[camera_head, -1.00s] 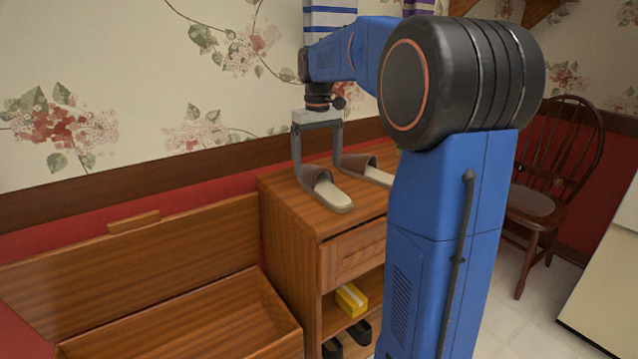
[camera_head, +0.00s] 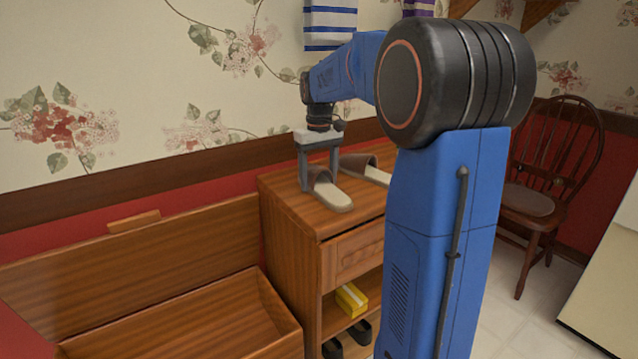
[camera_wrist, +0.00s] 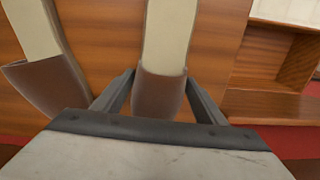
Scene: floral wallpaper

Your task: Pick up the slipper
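A slipper with a brown upper and a cream sole (camera_head: 334,196) lies on the wooden cabinet top, its toe towards the wall. My gripper (camera_head: 320,184) is lowered over its toe, one finger on each side. In the wrist view the brown upper (camera_wrist: 158,94) fills the space between my fingertips (camera_wrist: 159,80), which appear to press on its sides. The slipper still rests on the cabinet. A second, matching slipper (camera_head: 362,166) lies to the right in the head view; in the wrist view it is at the left (camera_wrist: 46,82), outside my fingers.
The cabinet (camera_head: 292,214) has a drawer and open shelves with a yellow box (camera_head: 351,299) and dark shoes (camera_head: 359,331). An open wooden chest (camera_head: 180,316) stands to the left. The floral wall is close behind; a chair (camera_head: 533,203) stands at the right.

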